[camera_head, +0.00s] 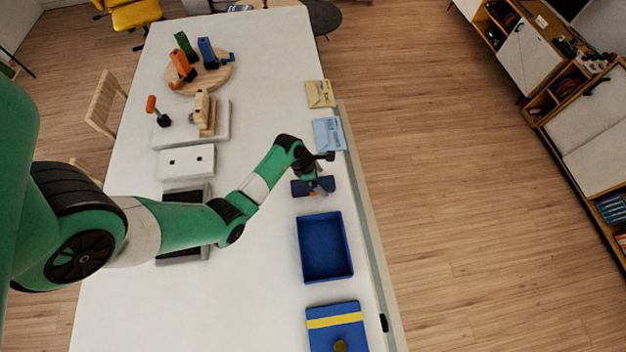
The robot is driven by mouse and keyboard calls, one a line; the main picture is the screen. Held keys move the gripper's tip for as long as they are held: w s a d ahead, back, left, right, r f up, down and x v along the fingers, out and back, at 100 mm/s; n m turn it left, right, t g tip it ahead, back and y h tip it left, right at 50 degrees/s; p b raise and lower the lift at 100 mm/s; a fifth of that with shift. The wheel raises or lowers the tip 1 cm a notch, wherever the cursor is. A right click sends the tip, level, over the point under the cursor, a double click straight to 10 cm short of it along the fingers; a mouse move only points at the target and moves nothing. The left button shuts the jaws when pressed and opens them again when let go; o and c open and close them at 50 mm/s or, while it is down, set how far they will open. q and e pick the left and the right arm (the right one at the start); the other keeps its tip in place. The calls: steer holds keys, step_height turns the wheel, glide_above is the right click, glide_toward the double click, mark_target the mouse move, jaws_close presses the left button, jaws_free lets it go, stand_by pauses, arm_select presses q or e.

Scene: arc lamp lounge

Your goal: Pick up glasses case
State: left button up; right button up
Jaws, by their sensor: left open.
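A small dark blue case (299,188), which looks like the glasses case, lies on the white table near its right edge. My left gripper (316,188) is over the case, at the end of the green arm reaching in from the left. It is open, and it hides part of the case. I cannot tell whether the fingers touch the case or are just above it. My right gripper is not in view.
An empty blue tray (323,276) stands just in front of the case, and a blue box with a yellow stripe (336,323) is nearer. Light blue (328,134) and tan packets (320,94) lie behind. A round wooden board (202,78) holds coloured blocks.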

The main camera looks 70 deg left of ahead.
mark_target(323, 183)
arm_select(q)
steer(key=x, duration=0.3)
steer(key=shift+f+b, duration=0.15)
steer(key=shift+b, duration=0.25)
steer(key=c, duration=1.5)
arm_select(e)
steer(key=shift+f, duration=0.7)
arm_select(q)
steer(key=shift+o, duration=0.2)
